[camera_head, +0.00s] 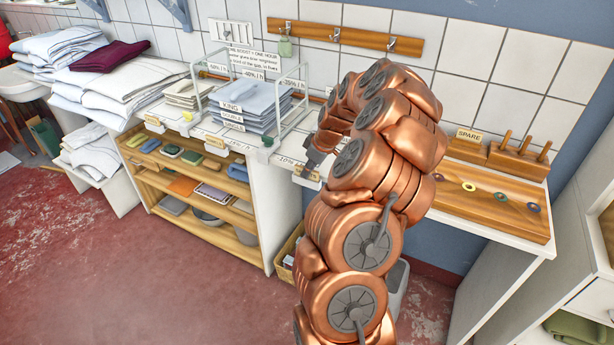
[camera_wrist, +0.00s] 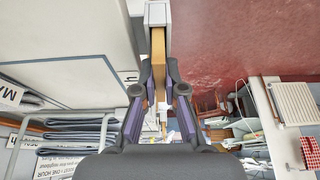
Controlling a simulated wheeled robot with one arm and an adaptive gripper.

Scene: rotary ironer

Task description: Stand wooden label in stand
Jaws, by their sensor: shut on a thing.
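My gripper (camera_wrist: 159,72) is shut on a narrow tan wooden piece, which appears to be the wooden label (camera_wrist: 158,48), seen edge-on between the fingers in the wrist view. A pale grey-white block, perhaps the stand (camera_wrist: 157,14), lies at the label's far end. I cannot tell whether the label is seated in it or only touching. In the head view my gripper (camera_head: 309,166) is at the front edge of the white counter, by a small holder with a pale wooden face (camera_head: 307,174). My copper arm hides part of that area.
Similar holders with labels (camera_head: 216,142) line the counter's front edge. Folded linen (camera_head: 245,103) stands between wire dividers (camera_head: 306,85). At the right, a wooden board (camera_head: 480,205) bears coloured rings, a peg block (camera_head: 520,160) and a SPARE sign (camera_head: 469,135). Open red floor (camera_head: 120,270) lies in front.

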